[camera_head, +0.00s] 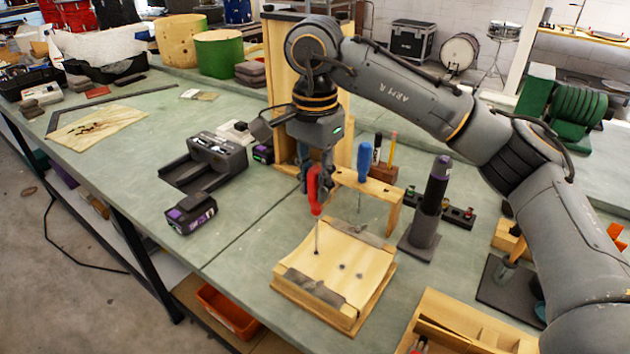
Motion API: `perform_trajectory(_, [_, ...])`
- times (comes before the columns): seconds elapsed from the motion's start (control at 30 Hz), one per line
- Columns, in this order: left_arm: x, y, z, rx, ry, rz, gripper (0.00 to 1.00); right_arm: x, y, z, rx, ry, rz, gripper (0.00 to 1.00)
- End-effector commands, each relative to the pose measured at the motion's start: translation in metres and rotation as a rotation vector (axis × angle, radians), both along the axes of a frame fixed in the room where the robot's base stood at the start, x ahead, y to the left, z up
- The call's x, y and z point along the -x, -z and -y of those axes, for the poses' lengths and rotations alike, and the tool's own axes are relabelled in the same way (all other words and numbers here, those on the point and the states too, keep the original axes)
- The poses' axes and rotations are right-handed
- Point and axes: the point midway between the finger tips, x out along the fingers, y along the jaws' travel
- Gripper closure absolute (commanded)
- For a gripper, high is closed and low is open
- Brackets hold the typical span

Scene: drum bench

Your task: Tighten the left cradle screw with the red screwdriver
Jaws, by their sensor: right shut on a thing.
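The red screwdriver (315,190) is in my right gripper (314,177), which is shut on its handle. It stands nearly upright with its shaft pointing down at the left part of the wooden cradle (333,270). The shaft's tip looks to meet the cradle at its left screw spot; the screw's head cannot be made out there. My left gripper is not in view.
A wooden rack (372,186) holding a blue screwdriver (364,163) stands just behind the cradle. A dark upright tool (437,187) stands on its base to the right. A black charger (206,162) and a battery (191,213) sit to the left. An open wooden box (460,325) is at front right.

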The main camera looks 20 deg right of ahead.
Motion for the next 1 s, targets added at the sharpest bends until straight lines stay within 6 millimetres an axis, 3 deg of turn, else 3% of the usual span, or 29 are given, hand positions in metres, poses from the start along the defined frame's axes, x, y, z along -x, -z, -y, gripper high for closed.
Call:
perform_trajectory(0.17, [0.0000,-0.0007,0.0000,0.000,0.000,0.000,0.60,0.0006,-0.0009,-0.0006,-0.002,-0.114,0.001,1.00])
perform_trajectory(0.6, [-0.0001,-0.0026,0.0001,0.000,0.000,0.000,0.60,0.0035,-0.0012,-0.0017,-0.004,-0.735,0.001,1.00])
perform_trajectory(1.0, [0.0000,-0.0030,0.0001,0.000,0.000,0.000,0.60,0.0041,-0.0013,-0.0013,-0.004,-1.041,0.001,1.00])
